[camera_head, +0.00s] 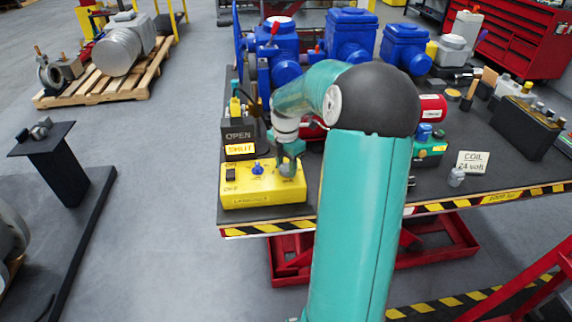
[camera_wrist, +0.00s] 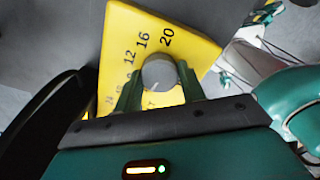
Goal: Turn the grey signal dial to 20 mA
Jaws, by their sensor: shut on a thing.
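The yellow control box (camera_head: 235,192) stands on the near left part of the dark table. The grey signal dial (camera_wrist: 158,68) is on its face in the wrist view, with 12, 16 and 20 printed in an arc beyond it; the smaller marks at the left are hard to read. My gripper (camera_wrist: 160,78) is shut on the dial, one finger at each side. A thin mark shows on the dial's near part, but I cannot tell its exact setting. In the head view my gripper (camera_head: 287,168) is at the box's right end and mostly hides the dial.
A blue knob (camera_head: 257,168) and a black switch (camera_head: 230,175) sit on the same box, left of my gripper. An OPEN/SHUT indicator (camera_head: 240,140) stands just behind. Blue valve bodies (camera_head: 350,37) are farther back. The table's striped front edge (camera_head: 262,229) is close to the box.

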